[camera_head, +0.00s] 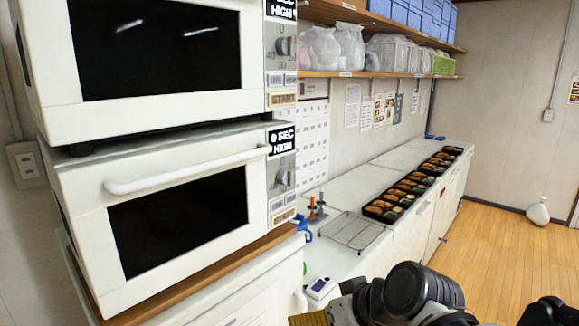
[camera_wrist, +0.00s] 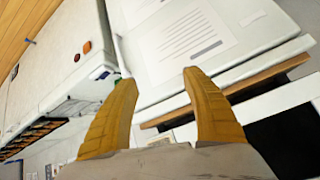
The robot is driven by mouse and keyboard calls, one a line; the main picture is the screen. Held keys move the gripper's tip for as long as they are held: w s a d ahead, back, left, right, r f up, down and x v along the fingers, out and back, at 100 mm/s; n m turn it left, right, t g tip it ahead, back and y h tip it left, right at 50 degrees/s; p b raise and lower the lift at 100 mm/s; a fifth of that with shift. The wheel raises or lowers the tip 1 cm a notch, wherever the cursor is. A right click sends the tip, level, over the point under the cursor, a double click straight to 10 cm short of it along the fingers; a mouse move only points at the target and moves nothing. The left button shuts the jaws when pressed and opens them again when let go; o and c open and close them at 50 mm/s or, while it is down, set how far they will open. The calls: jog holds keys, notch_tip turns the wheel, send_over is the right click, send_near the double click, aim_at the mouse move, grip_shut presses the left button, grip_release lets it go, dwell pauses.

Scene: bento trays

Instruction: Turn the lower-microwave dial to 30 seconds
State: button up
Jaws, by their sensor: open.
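The lower microwave (camera_head: 75,206) is white with a dark door window and a white bar handle. Its small grey dial (camera_head: 284,178) is on the control strip at the right of the door, beneath a black label reading "SEC HIGH". The dial's marks are too small to read. My gripper's two yellow ribbed fingers (camera_wrist: 159,77) are spread apart with nothing between them in the wrist view. In the head view only a bit of yellow shows beside my arm at the bottom edge, below and apart from the dial. I cannot make out the dial in the wrist view.
The upper microwave (camera_head: 41,54) has its own similar dial (camera_head: 286,46). A wooden board (camera_head: 210,272) lies under the lower microwave. To the right, a white counter holds a wire rack (camera_head: 350,232) and several filled bento trays (camera_head: 366,212). The wooden floor (camera_head: 500,250) is largely clear.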

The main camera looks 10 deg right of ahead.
jog(key=w+r+n+t+y+p, duration=0.2)
jog(key=w+r+y+p, duration=0.15)
jog(key=w+r, duration=0.55)
jog(key=n+t+y+p, duration=0.2)
jog(key=n+t+y, duration=0.1)
jog(key=t, duration=0.2)
send_near(292, 177)
jog(key=b+x, duration=0.1)
jog(key=x, duration=1)
jog(key=shift+d, duration=0.1)
jog(key=c, duration=1.2)
